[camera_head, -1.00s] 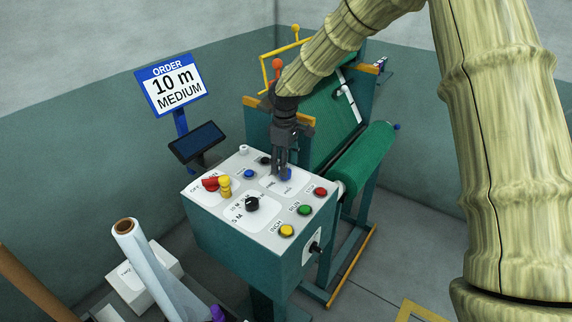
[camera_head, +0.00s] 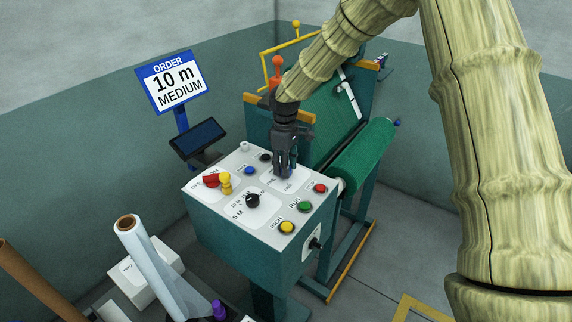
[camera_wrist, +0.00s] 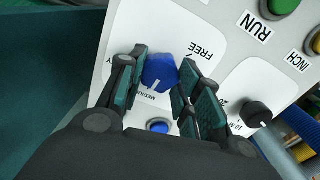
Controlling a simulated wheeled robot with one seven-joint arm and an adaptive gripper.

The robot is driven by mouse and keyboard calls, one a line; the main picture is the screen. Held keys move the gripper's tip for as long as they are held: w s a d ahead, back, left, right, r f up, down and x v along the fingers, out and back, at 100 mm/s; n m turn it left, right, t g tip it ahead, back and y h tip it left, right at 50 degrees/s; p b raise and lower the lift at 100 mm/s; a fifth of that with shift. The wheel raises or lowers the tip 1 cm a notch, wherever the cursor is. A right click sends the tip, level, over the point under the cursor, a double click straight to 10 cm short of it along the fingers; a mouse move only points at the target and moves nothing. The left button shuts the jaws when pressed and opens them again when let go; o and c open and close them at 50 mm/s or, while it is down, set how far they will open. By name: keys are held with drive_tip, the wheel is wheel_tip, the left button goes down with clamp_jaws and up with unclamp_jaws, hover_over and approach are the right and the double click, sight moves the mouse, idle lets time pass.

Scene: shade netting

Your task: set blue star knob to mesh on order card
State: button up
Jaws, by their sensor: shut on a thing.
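The blue star knob (camera_wrist: 160,71) sits on the panel of the control box (camera_head: 245,248). In the wrist view its white mark points down toward the MEDIUM label; a FREE label is at its upper right, and a label at left is mostly hidden. My gripper (camera_wrist: 163,68) is shut on the knob, one finger on each side. In the head view my gripper (camera_head: 285,174) comes down on the panel's far right part and largely hides the knob. The order card (camera_head: 172,82) reads ORDER, 10 m, MEDIUM.
The panel also holds a black knob (camera_head: 253,200), a red knob (camera_head: 211,180), a yellow knob (camera_head: 226,183), a small blue button (camera_head: 249,171), and yellow, green (camera_head: 305,206) and red buttons. A green netting roll (camera_head: 362,158) stands right behind. A dark screen (camera_head: 198,139) is at left.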

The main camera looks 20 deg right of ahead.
drive_tip(key=shift+r+n, duration=0.1)
drive_tip(key=shift+n, duration=0.5)
drive_tip(key=shift+w, duration=0.1)
drive_tip(key=o, duration=1)
drive_tip(key=shift+o, duration=0.2)
wheel_tip(320, 180, up, 12)
drive_tip(key=shift+d, duration=0.1)
